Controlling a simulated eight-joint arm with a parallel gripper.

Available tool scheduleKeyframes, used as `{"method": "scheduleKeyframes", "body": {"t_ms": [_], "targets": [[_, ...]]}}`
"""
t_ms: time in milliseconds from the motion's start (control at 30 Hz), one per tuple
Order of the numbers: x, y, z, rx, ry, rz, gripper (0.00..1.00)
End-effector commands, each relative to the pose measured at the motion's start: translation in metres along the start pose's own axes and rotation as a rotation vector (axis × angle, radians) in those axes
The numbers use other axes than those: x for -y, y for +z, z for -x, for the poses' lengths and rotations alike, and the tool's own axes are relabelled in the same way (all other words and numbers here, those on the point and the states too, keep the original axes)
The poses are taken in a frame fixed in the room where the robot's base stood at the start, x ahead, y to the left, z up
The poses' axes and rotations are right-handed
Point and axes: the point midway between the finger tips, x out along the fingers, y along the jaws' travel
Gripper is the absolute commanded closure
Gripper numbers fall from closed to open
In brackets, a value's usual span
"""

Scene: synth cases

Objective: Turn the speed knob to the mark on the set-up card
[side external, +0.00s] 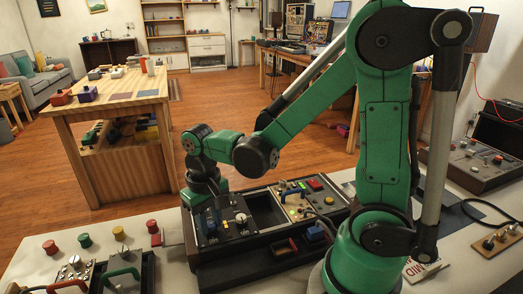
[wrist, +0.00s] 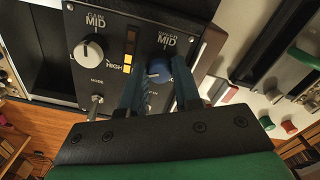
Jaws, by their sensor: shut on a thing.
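In the side view my gripper (side external: 212,218) points down at the left part of the console and hides the speed knob. A white card (side external: 424,269) with MID lettering, probably the set-up card, lies at the right behind my arm's base, partly hidden.
Coloured buttons (side external: 85,240) stand at the bench's left.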

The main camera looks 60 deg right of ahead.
Motion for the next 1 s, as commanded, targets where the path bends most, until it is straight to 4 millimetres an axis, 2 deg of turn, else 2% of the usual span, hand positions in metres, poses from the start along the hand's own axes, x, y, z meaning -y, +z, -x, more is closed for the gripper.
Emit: {"method": "scheduleKeyframes", "body": {"t_ms": [1000], "targets": [[-0.0003,-0.001,-0.0003,-0.005,-0.002,-0.967,1.0]]}}
